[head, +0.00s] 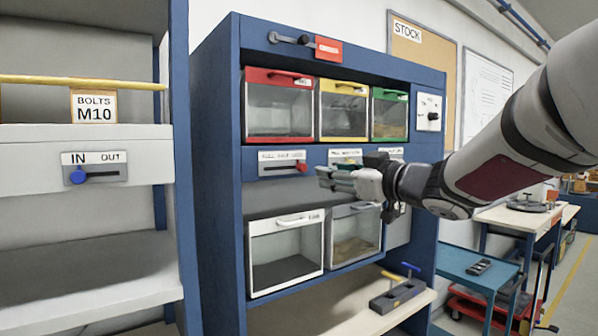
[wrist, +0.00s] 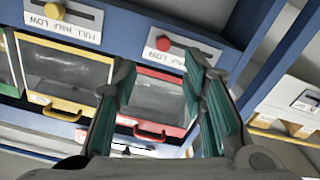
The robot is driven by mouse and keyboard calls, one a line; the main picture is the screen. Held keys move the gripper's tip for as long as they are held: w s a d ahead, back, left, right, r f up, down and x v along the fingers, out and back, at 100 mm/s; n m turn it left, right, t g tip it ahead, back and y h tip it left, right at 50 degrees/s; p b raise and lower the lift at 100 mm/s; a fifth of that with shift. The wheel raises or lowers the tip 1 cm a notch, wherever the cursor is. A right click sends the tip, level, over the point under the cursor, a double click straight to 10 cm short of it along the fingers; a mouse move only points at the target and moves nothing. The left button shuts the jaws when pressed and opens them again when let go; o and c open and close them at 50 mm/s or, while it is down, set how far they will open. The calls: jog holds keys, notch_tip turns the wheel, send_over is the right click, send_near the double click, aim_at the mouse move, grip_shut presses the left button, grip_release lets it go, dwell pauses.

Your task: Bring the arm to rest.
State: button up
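My arm (head: 525,135) reaches in from the right in the head view, toward the blue bin cabinet (head: 212,150). My gripper (head: 330,176) is in front of the cabinet's label strip, between the upper and lower bins. In the wrist view, its two green-padded fingers (wrist: 163,95) stand well apart with nothing between them. The red-framed bin (wrist: 160,100) and the yellow-framed bin (wrist: 62,72) show behind the fingers. I cannot tell exactly how far the fingertips are from the cabinet front.
Red (head: 279,108), yellow (head: 343,112) and green (head: 389,115) bins sit above two lower bins (head: 285,255). A slider with a red knob (head: 302,167) is left of my gripper. A shelf unit (head: 90,160) stands left. A blue cart (head: 475,270) and workbench (head: 520,220) are at right.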

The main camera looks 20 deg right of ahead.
jog(key=shift+v, duration=0.8)
jog(key=s+d+f+m+g+h, duration=0.35)
jog(key=s+f+m+h, duration=0.3)
jog(key=s+h, duration=0.3)
jog(key=s+a+f+g+y, duration=0.2)
jog(key=s+a+f+g, duration=0.2)
jog(key=s+f, duration=0.3)
jog(key=s+a+f+g+y, duration=0.2)
jog(key=s+a+f+g, duration=0.2)
jog(key=s+a+f, duration=0.3)
jog(key=s, duration=0.5)
jog(key=shift+s+a+m, duration=0.2)
jog(key=shift+s+m, duration=0.15)
jog(key=shift+s, duration=0.05)
